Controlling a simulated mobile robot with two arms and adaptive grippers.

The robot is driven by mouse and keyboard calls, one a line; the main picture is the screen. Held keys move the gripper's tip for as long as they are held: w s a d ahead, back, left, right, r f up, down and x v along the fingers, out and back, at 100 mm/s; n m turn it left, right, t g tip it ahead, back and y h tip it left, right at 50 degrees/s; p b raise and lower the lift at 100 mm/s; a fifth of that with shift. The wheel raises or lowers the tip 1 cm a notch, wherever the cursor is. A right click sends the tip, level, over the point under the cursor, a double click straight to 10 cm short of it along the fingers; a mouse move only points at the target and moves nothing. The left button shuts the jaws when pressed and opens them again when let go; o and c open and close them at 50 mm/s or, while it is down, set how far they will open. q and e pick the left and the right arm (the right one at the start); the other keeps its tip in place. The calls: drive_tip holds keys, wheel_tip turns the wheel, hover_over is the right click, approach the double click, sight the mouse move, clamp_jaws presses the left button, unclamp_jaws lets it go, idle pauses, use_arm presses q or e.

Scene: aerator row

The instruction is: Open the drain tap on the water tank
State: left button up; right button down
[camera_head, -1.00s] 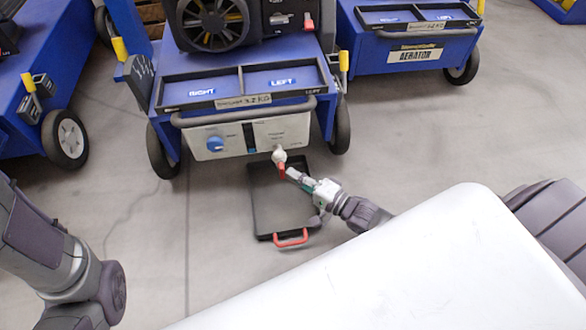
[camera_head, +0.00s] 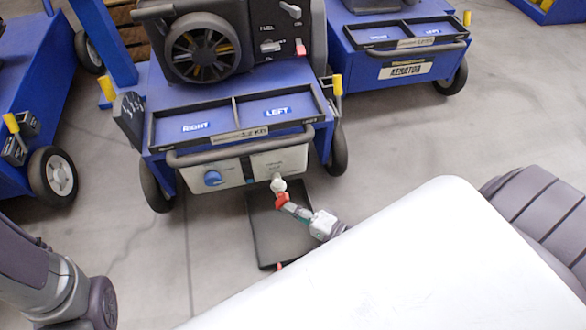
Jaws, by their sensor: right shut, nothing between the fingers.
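The water tank (camera_head: 235,173) is the pale box low on the front of the middle blue cart, with a blue knob at its left. Its drain tap (camera_head: 278,185) is a white spout under the right part of the front, with a red handle (camera_head: 282,200) below it. My right gripper (camera_head: 292,208) is shut with nothing between its fingers. Its fingertips are right beside the red handle; I cannot tell if they touch it. My left arm shows at the lower left, but its gripper is out of view.
A dark shallow tray (camera_head: 264,238) lies on the floor under the tap, its near end partly hidden by my white body. Another blue cart (camera_head: 45,130) stands at the left and an aerator cart (camera_head: 400,70) at the back right.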

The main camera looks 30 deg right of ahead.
drive_tip(key=shift+w+a+f+m+t+b, duration=0.2)
drive_tip(key=shift+a+m+b, duration=0.1)
drive_tip(key=shift+a, duration=0.2)
drive_tip(key=shift+w+a+f+m+t+b, duration=0.1)
drive_tip(key=shift+a+m+t+b, duration=0.15)
drive_tip(key=shift+a, duration=0.25)
idle(1.1)
